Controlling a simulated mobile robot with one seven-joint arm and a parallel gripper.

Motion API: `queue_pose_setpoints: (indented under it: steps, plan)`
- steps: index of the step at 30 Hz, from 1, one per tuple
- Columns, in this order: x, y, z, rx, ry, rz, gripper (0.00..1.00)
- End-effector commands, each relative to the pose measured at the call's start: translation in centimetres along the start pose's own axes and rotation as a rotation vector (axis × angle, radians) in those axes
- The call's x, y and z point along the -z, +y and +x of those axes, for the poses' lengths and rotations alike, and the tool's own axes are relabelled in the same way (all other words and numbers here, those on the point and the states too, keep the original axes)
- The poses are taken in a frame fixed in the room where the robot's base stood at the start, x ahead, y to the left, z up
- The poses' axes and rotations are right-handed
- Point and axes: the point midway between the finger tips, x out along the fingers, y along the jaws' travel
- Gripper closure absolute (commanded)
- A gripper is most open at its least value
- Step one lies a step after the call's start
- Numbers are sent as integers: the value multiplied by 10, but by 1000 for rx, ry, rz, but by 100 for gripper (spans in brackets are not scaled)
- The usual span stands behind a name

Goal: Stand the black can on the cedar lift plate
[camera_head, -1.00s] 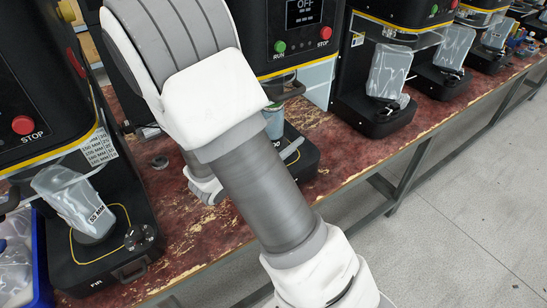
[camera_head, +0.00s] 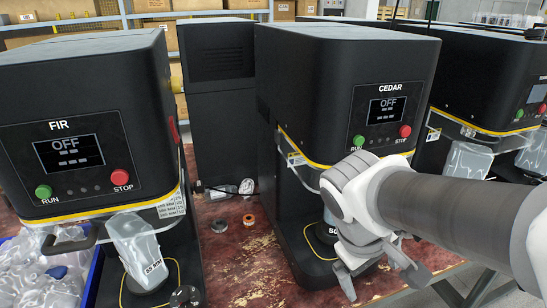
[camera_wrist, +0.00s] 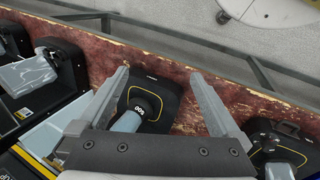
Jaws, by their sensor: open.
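My gripper (camera_head: 378,278) is open and empty in front of the CEDAR machine (camera_head: 350,100), with its fingers pointing down. In the wrist view my gripper (camera_wrist: 160,78) has its fingers spread over the cedar base (camera_wrist: 165,98). A black round piece with a white label (camera_wrist: 145,104) stands on that base, between the fingers in the picture. A grey-blue cylinder (camera_wrist: 127,122) adjoins it. The labelled piece (camera_head: 322,232) also shows beside my wrist in the head view, partly hidden. I cannot tell its top from its side, and I cannot pick out the black can for certain.
The FIR machine (camera_head: 85,125) stands left with a grey-wrapped piece (camera_head: 135,245) under its head. A blue bin (camera_head: 85,268) of clear bags stands beside it. A dark puck (camera_head: 219,226), an orange ring (camera_head: 248,219) and small items lie between the machines. Another machine stands right.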

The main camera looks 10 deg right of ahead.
Motion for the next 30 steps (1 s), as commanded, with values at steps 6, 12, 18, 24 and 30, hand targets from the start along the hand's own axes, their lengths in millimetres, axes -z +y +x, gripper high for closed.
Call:
queue_pose_setpoints:
  steps: [6,12,18,24,30]
  plan:
    - [3,-25,-41,165,226,234,0]
    - [8,-38,-69,261,364,357,0]
    - [9,-42,-76,288,401,389,0]
    - [9,-42,-76,288,399,388,0]
    - [10,-37,-89,288,399,388,0]
